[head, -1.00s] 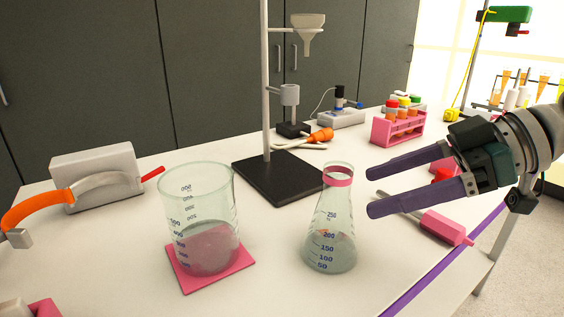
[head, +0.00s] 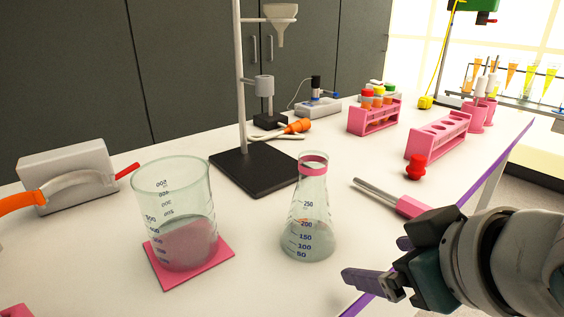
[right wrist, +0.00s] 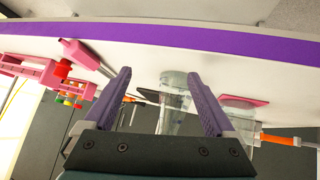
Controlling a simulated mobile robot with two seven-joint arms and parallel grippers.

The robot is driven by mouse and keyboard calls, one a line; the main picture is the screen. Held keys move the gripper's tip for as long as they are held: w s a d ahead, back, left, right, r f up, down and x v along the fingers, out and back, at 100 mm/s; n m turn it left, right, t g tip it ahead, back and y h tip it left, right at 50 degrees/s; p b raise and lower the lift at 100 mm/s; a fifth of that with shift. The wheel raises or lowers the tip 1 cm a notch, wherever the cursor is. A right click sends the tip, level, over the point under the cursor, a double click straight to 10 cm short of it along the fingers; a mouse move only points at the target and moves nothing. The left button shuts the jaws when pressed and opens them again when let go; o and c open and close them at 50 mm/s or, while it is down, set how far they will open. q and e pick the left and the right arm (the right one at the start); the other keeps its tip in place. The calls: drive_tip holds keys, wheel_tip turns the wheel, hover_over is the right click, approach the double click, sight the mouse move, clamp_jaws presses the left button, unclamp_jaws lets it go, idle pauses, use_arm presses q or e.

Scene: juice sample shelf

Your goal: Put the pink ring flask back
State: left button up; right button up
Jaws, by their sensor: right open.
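The pink ring flask (head: 311,220) is a clear conical flask with a pink band round its neck and volume marks on its side. It stands upright on the white bench, right of the large beaker (head: 174,215), with clear liquid low inside. My right gripper (head: 374,260) is open and empty, to the right of the flask and nearer the bench's front edge, apart from it. In the right wrist view, glassware (right wrist: 174,82) shows between the open fingers, beyond their tips; the view is turned over. My left gripper is not in view.
The beaker stands on a pink mat (head: 165,279). Behind the flask is a stand with a black base (head: 255,172). A pink-handled tool (head: 410,206), a red-topped piece (head: 416,166) and pink racks (head: 440,140) lie to the right. A purple strip (head: 508,150) lines the bench edge.

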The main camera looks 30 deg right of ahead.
drive_tip(key=s+a+f+n+g+y, duration=0.3)
drive_tip(key=s+a+g, duration=0.1)
drive_tip(key=s+a, duration=0.4)
drive_tip(key=shift+s+g, duration=0.3)
drive_tip(key=shift+s, duration=0.2)
